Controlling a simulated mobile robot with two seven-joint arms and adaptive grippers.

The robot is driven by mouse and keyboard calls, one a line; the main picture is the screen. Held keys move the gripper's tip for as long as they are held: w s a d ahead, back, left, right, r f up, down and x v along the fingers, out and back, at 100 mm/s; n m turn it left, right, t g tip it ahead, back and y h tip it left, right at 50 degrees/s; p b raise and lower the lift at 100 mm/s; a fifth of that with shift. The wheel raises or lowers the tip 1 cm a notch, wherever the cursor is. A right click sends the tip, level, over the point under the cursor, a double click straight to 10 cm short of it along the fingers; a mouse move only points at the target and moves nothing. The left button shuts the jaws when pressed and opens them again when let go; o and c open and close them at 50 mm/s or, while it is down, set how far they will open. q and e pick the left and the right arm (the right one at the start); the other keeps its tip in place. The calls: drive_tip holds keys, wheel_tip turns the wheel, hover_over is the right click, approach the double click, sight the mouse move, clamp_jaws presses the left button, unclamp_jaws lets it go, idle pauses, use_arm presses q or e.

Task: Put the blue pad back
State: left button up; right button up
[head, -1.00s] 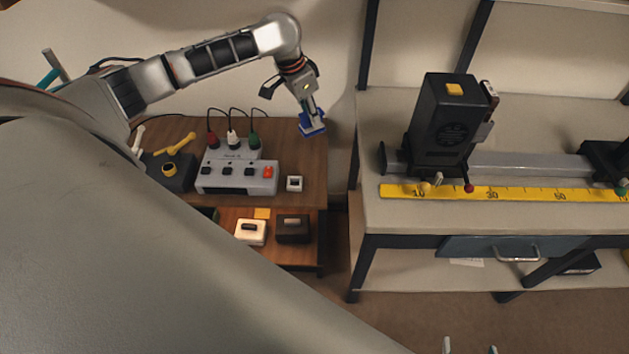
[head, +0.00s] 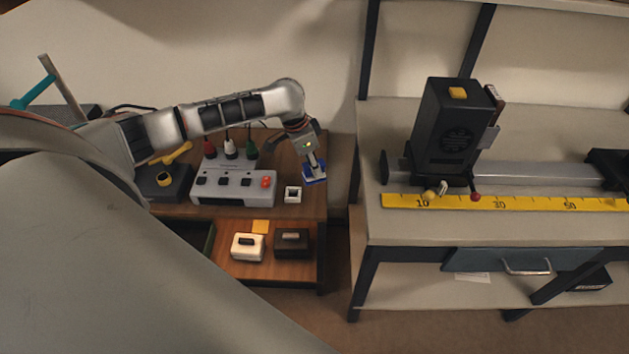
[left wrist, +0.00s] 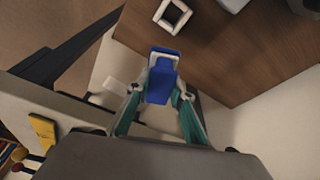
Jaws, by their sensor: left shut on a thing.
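The blue pad (head: 315,180) is held by my left gripper (head: 314,165) above the right edge of the wooden table (head: 310,208). In the left wrist view the pad (left wrist: 159,80) is between the two fingertips of the left gripper (left wrist: 161,88), which are shut on it. A small white square frame with a dark middle (head: 293,195) lies on the table, left of the pad. The same frame (left wrist: 165,17) shows at the top of the left wrist view, apart from the pad. My right gripper is not in view.
A grey box with several buttons (head: 234,186) stands left of the white frame. A workbench (head: 400,228) with a yellow ruler (head: 520,203) and black device (head: 447,135) stands right, across a gap.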

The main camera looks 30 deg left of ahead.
sight(314, 180)
use_arm(q)
wheel_tip(314, 180, down, 6)
drive_tip(key=shift+r+b, duration=0.2)
drive_tip(key=shift+b, duration=0.55)
drive_tip(key=shift+f, duration=0.15)
drive_tip(key=o, duration=1.1)
drive_tip(key=shift+c, duration=0.2)
